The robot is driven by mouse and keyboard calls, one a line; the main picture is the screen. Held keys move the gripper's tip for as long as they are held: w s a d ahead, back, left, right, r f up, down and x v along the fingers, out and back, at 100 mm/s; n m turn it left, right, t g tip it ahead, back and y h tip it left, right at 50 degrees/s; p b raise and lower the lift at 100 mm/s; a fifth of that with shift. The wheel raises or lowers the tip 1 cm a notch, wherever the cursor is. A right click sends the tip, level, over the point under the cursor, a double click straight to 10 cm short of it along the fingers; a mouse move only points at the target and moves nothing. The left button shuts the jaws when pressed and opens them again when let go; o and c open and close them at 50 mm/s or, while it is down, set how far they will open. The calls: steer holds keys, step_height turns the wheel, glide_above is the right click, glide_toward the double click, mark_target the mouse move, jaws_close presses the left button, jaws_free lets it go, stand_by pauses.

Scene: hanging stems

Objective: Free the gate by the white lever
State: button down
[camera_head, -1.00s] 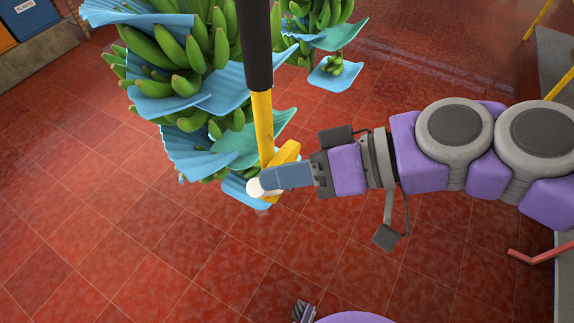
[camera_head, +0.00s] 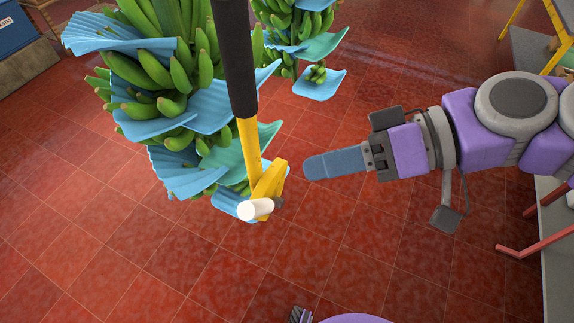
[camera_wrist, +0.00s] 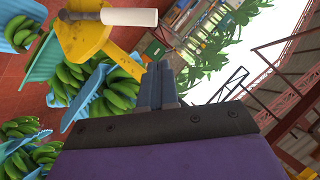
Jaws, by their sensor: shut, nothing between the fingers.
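The white lever (camera_head: 255,209) is a short white cylinder at the bottom of a yellow bracket, the gate (camera_head: 268,181). The bracket hangs at the lower end of a yellow post with a black upper sleeve (camera_head: 234,60). In the wrist view the white lever (camera_wrist: 129,17) lies across the top, in front of the yellow gate (camera_wrist: 90,38). My gripper (camera_head: 306,168) is shut and empty, to the right of the gate and apart from it. Its fingers also show in the wrist view (camera_wrist: 158,72), pointing up, below and right of the lever.
Green banana bunches with blue sheets (camera_head: 170,75) hang just left of and behind the post. Another bunch (camera_head: 297,25) hangs farther back. A grey platform edge with red bars (camera_head: 540,245) is at the right. The red tiled floor (camera_head: 330,240) is clear.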

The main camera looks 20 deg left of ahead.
steer(key=v, duration=0.4)
steer(key=shift+w+d, duration=0.2)
stand_by(0.3)
